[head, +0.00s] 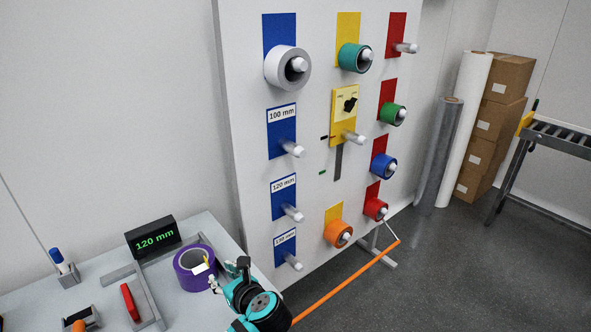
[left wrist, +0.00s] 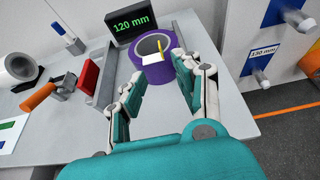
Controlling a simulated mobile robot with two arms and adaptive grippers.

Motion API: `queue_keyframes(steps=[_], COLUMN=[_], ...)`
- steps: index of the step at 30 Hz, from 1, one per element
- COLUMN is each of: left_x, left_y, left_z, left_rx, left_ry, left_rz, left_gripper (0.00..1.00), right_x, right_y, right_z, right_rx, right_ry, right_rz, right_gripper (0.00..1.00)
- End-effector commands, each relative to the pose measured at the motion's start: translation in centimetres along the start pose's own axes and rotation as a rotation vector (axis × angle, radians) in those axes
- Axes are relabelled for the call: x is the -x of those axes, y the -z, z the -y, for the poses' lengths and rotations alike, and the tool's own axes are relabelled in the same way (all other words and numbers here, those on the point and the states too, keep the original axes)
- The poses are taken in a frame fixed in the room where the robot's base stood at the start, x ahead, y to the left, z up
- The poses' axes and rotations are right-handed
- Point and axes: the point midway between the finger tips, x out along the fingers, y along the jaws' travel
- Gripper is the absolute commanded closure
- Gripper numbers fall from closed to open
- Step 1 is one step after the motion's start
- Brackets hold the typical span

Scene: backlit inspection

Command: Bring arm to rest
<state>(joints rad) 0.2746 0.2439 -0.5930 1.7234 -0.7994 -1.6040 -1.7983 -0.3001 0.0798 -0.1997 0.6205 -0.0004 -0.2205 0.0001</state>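My left gripper (head: 228,273) is at the right edge of the work table, just right of a purple tape roll (head: 187,284). In the left wrist view its two fingers (left wrist: 157,68) are spread with nothing held between them. The purple roll (left wrist: 136,79) sits on the table just beyond the fingertips, with a white tag and a yellow strip on it. I cannot tell whether a finger touches it. My right gripper is in neither view.
A display (head: 152,238) reading "120 mm" stands behind the roll. A red block (head: 130,302) and a pen holder (head: 68,276) are on the table (head: 203,308). A white peg board (head: 240,120) with several rolls rises behind; boxes (head: 494,118) stand right.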

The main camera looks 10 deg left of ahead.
Motion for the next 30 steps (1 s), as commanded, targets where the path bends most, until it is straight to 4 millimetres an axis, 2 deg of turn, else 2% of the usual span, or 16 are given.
queue_keyframes(steps=[2, 5, 9, 12, 18, 30], left_x=[0.4, 1.7, 5.4, 8.2, 12.2, 17.7], left_y=[1.3, 4.7, 10.5, 13.0, 15.1, 15.6], left_z=[-0.6, -2.5, -6.7, -9.5, -13.1, -17.6], left_rx=[0.063, 0.270, 0.751, 1.075, 1.485, 1.964], left_ry=[0.003, -0.003, -0.108, -0.238, -0.476, -0.862], left_rz=[-0.046, -0.179, -0.451, -0.598, -0.739, -0.815], left_gripper=[0.67, 0.67, 0.67, 0.67, 0.67, 0.67], right_x=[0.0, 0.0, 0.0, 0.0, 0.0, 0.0], right_y=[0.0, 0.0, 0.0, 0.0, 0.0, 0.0], right_z=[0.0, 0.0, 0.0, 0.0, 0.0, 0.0], right_rx=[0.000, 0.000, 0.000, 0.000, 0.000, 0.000], right_ry=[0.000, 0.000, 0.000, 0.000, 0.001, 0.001], right_rz=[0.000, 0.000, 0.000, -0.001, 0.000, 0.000], right_gripper=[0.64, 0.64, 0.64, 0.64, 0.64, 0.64])
